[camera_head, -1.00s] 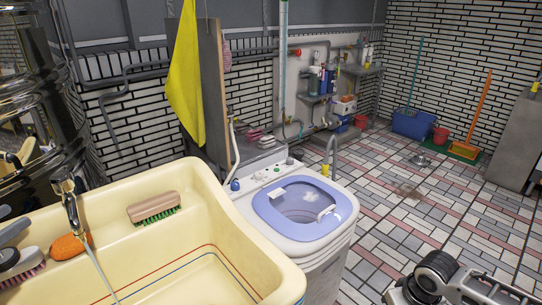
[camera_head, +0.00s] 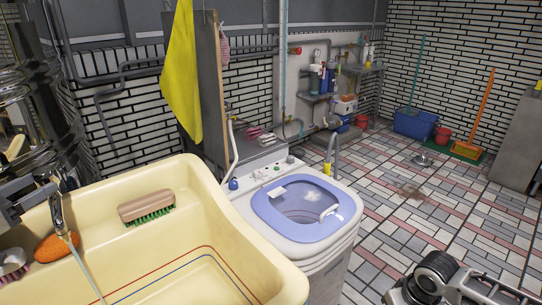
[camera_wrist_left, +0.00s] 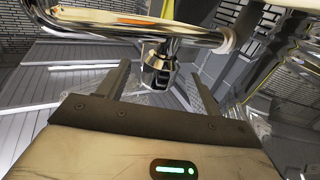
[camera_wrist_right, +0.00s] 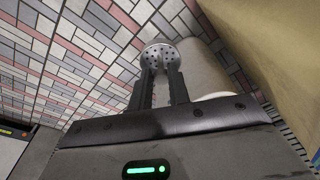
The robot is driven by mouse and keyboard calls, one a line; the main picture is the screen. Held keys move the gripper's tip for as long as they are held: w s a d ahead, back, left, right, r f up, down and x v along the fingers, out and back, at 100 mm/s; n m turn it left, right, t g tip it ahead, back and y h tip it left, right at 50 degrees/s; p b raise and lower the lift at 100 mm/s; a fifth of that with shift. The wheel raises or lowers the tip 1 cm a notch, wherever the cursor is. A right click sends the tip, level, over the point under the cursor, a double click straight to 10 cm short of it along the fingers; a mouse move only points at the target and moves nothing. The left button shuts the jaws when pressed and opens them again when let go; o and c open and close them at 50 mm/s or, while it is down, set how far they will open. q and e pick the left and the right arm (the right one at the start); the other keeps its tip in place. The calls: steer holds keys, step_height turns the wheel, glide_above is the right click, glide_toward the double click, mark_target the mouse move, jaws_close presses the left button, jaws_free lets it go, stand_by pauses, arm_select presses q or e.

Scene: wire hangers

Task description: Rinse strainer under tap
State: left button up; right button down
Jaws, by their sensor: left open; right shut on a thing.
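The metal tap (camera_head: 57,212) stands over the cream sink (camera_head: 225,225) at the left, with a thin water stream (camera_head: 85,265) falling from it. My left gripper (camera_head: 28,203) is beside the tap at the left edge. In the left wrist view the open left gripper (camera_wrist_left: 158,78) has the tap's spout end (camera_wrist_left: 158,70) between its fingers, with a gap on each side. In the right wrist view my right gripper (camera_wrist_right: 160,85) is shut on the strainer (camera_wrist_right: 160,55), a round metal disc with holes.
A scrubbing brush (camera_head: 146,207) and an orange sponge (camera_head: 57,246) lie on the sink ledge, with another brush (camera_head: 12,263) at the left edge. A washing machine (camera_head: 345,245) with a blue lid stands right of the sink. The tiled floor (camera_head: 390,215) beyond is largely clear.

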mark_target(54, 175)
arm_select(q)
steer(key=shift+x, duration=2.45)
steer(key=shift+r, duration=0.1)
